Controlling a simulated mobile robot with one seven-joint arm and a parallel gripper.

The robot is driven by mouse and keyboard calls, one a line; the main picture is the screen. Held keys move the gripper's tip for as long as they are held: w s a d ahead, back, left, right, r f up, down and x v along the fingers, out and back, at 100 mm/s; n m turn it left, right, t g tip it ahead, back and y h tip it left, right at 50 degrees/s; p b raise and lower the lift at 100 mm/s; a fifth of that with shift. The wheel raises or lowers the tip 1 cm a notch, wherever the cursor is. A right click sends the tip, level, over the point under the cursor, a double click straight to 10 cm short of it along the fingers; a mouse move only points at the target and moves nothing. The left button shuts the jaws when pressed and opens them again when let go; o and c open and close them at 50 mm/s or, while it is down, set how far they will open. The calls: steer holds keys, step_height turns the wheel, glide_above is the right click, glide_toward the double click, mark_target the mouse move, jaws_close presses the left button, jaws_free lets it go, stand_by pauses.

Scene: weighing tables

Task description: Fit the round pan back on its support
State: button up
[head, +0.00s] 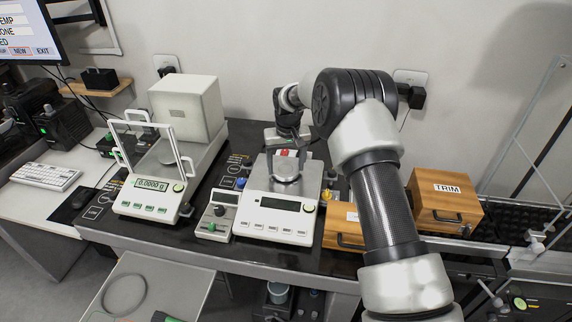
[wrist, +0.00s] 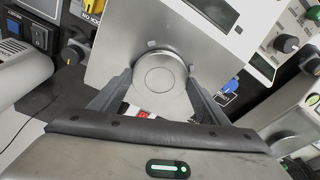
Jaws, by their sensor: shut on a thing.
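The round pan (wrist: 160,80) is a grey metal disc with a raised inner ring. My gripper (wrist: 160,90) is shut on it, with one finger at each side of its rim. In the head view the pan (head: 286,174) is over the top plate of the middle balance (head: 258,190), with my gripper (head: 286,163) just behind it. The balance's plate (wrist: 115,45) fills the area around the pan in the wrist view. The support is hidden under the pan, and I cannot tell whether the pan touches it.
A second balance with a glass shield (head: 150,200) reads 0.0000 g at left. A small control box (head: 217,215) stands close to the middle balance. Wooden boxes, one marked TRIM (head: 446,200), stand at right. A white wall (head: 250,50) is behind.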

steer(key=o, duration=1.2)
steer(key=shift+c, duration=0.2)
